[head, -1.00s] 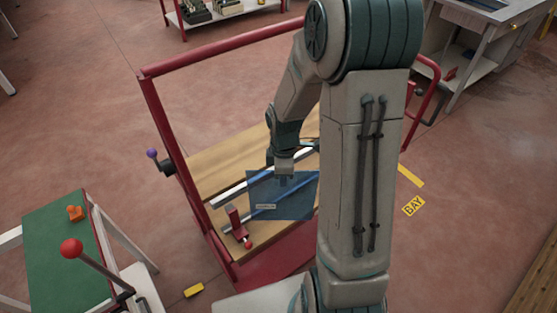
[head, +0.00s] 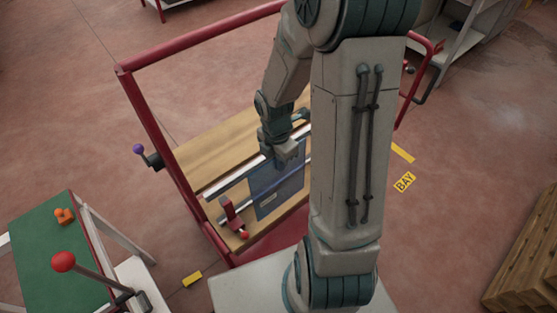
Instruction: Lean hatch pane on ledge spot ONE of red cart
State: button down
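The hatch pane, a dark bluish glass sheet with a small label (head: 277,192), stands steeply tilted over the wooden deck of the red cart (head: 212,157). My gripper (head: 287,160) is at the pane's top edge and appears shut on it; the fingertips are small and partly hidden. Two pale metal rails (head: 218,183) run across the deck beside the pane. A red clamp (head: 231,213) sits at the deck's near left, just left of the pane. My arm hides the right part of the deck. I cannot tell whether the pane's lower edge touches the ledge, and no spot number is readable.
The cart's red frame (head: 148,108) rises at the left and back. A green-topped table (head: 45,255) with an orange piece (head: 64,216) and a red-knobbed lever (head: 64,262) stands at left. A wooden stack (head: 528,255) is at right.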

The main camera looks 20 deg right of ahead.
jog(key=shift+w, duration=0.1)
jog(key=shift+w+a+f, duration=0.9)
jog(key=shift+w+a, duration=0.85)
jog(key=shift+w, duration=3.7)
jog(key=shift+f+b, duration=2.05)
jog(key=shift+f, duration=0.45)
jog(key=shift+f+b, duration=0.35)
jog(key=shift+f, duration=0.2)
jog(key=c, duration=1.5)
grip_release()
jog(key=shift+c, duration=0.2)
jog(key=shift+s+r, duration=0.1)
notch_tip(320, 180, up, 14)
jog(key=w, duration=0.1)
jog(key=shift+b, duration=0.3)
jog(key=shift+a, duration=0.1)
